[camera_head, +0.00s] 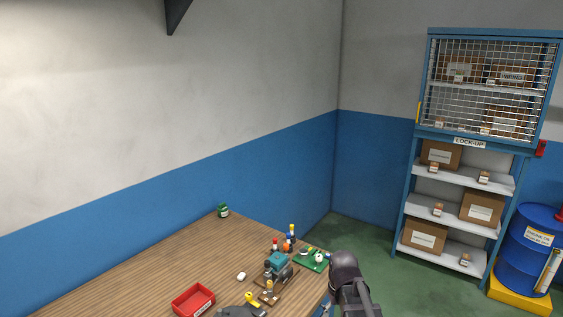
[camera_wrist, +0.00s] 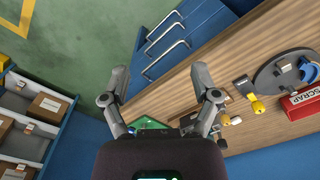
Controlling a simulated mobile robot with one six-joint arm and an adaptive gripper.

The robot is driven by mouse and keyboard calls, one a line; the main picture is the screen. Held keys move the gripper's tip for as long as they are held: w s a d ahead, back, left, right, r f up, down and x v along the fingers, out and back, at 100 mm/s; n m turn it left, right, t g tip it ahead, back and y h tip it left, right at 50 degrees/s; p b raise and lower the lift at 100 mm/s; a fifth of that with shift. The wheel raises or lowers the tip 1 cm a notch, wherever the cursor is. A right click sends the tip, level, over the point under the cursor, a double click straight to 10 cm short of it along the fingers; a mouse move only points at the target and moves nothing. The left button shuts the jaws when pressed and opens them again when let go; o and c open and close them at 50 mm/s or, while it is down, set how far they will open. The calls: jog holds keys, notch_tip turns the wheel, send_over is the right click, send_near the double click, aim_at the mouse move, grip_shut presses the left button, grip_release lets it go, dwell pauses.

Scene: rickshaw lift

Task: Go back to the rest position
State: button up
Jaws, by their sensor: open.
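My gripper (camera_wrist: 160,88) shows in the wrist view with its two grey fingers spread wide apart and nothing between them. Beyond the fingers are the edge of the wooden workbench (camera_wrist: 190,62) and blue drawers (camera_wrist: 180,40) with metal handles. In the head view, dark parts of my arm (camera_head: 346,280) stand at the bench's right end, and the fingertips cannot be made out there. The gripper touches nothing that I can see.
The bench (camera_head: 140,272) holds a red bin (camera_head: 193,301), a teal machine (camera_head: 278,264), a green tray (camera_head: 312,261), several bottles and a green jar (camera_head: 223,210). A shelf rack (camera_head: 460,180) and a blue drum (camera_head: 527,250) stand right. Green floor (camera_head: 375,245) between is clear.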

jog(key=s+m, duration=0.2)
jog(key=s, duration=0.5)
jog(key=shift+s, duration=0.35)
jog(key=c, duration=0.3)
